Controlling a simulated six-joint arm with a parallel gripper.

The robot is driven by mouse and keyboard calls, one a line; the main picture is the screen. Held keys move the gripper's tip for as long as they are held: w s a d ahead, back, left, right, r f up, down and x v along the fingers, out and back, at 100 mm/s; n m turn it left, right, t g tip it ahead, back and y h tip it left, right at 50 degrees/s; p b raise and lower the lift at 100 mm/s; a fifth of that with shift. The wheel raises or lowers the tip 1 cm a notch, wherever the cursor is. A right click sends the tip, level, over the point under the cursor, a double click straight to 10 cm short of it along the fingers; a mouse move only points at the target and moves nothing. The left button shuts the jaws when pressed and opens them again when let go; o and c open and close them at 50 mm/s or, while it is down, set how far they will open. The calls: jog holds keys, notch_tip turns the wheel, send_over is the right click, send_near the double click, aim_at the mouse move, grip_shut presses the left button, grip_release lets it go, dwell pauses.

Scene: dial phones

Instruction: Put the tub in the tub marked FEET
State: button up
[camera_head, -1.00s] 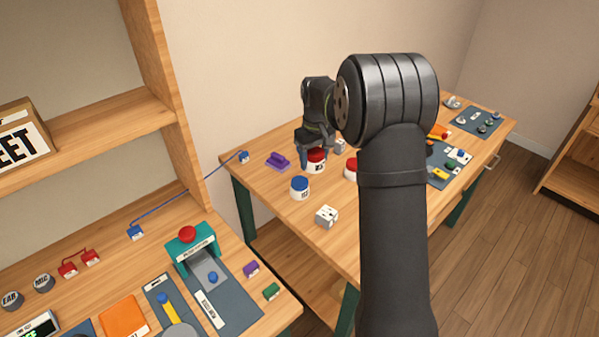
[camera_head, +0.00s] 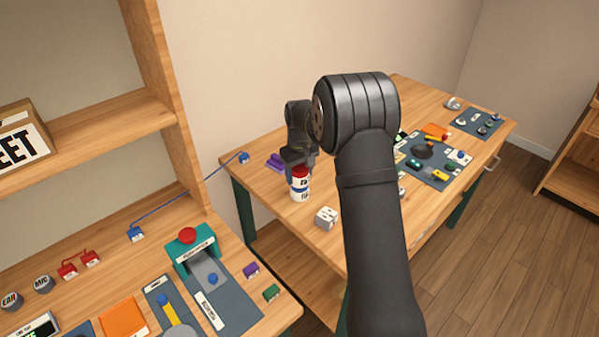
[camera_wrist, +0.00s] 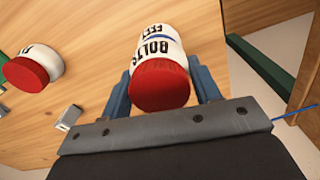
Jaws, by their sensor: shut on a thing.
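My gripper (camera_head: 299,163) is shut on a white tub with a red end (camera_head: 300,172), labelled BOLTS. The tub also shows in the wrist view (camera_wrist: 160,84), between the two fingers of my gripper (camera_wrist: 162,92). Directly beneath it in the head view is a white tub with a blue top (camera_head: 300,194). Its FEET label shows in the wrist view (camera_wrist: 148,31), just beyond the BOLTS tub. The two line up closely, with a thin blue band between them. I cannot tell whether they touch. The blue top is mostly hidden.
A box lettered EET (camera_head: 20,140), cut off by the frame, sits on the shelf.

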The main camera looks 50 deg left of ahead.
aim_at(300, 167)
jog(key=o, duration=1)
jog(key=shift+f, duration=0.1)
notch_tip(300, 167, up, 12)
jog(key=shift+r, duration=0.2)
jog(key=shift+f, duration=0.1)
notch_tip(300, 167, down, 13)
jog(key=shift+r, duration=2.45)
